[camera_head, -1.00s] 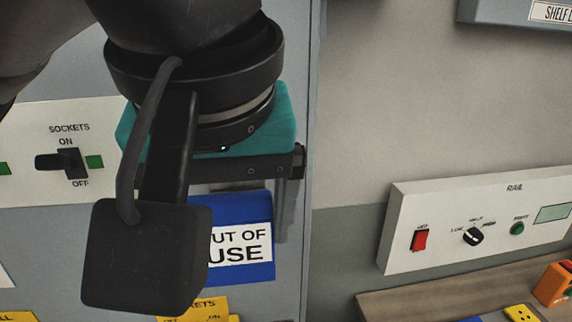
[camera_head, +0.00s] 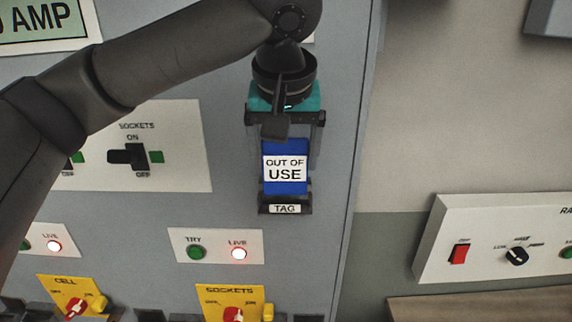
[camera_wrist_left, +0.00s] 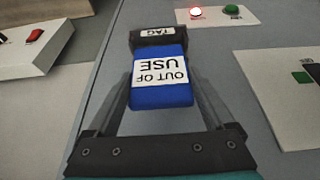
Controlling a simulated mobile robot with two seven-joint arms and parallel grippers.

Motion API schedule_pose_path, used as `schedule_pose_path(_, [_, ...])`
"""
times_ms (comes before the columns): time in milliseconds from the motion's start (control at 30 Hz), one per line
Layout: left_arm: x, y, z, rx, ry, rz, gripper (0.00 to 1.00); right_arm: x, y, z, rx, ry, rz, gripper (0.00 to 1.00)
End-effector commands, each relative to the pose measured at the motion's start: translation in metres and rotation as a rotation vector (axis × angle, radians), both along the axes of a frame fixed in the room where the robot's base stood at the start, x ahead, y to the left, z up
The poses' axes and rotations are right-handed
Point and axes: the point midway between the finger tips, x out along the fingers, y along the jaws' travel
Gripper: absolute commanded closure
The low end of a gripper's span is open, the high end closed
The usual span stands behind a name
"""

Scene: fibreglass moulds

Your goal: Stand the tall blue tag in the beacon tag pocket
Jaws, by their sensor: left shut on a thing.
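The tall blue tag (camera_head: 286,150), with a white "OUT OF USE" label, is upright against the grey panel. My left gripper (camera_head: 287,166) points down from above and is shut on the tag, one finger along each side. The beacon tag pocket (camera_head: 285,209), a dark holder marked "TAG", is directly under the tag. The tag's lower end meets the pocket's top edge; how deep it sits inside I cannot tell. In the left wrist view the tag (camera_wrist_left: 160,97) lies between the fingers, in line with the pocket (camera_wrist_left: 158,34). My right gripper is not in view.
Left of the tag is a white SOCKETS switch plate (camera_head: 185,165). Below are a plate with a green button and lit lamp (camera_head: 216,246) and yellow switch plates (camera_head: 235,300). The panel's right edge (camera_head: 357,160) is close by. A RAIL box (camera_head: 485,250) is at right.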

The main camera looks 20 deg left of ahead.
Motion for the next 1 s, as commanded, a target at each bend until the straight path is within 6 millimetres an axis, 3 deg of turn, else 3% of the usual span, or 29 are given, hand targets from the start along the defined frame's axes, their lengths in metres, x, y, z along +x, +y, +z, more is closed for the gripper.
schedule_pose_path(200, [-0.001,0.000,-0.025,0.000,0.002,-0.001,0.66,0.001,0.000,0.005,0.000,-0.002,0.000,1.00])
schedule_pose_path(567, [-0.002,-0.001,-0.029,0.000,0.003,-0.002,0.66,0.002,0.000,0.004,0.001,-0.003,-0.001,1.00])
schedule_pose_path(600, [-0.002,-0.001,-0.030,-0.001,0.003,-0.002,0.12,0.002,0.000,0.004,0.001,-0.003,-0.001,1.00])
schedule_pose_path(700, [-0.002,-0.001,-0.029,0.000,0.003,-0.002,0.01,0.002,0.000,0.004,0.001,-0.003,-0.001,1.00])
schedule_pose_path(1000, [-0.002,-0.001,-0.027,0.000,0.001,-0.001,0.00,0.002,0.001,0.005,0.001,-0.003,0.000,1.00])
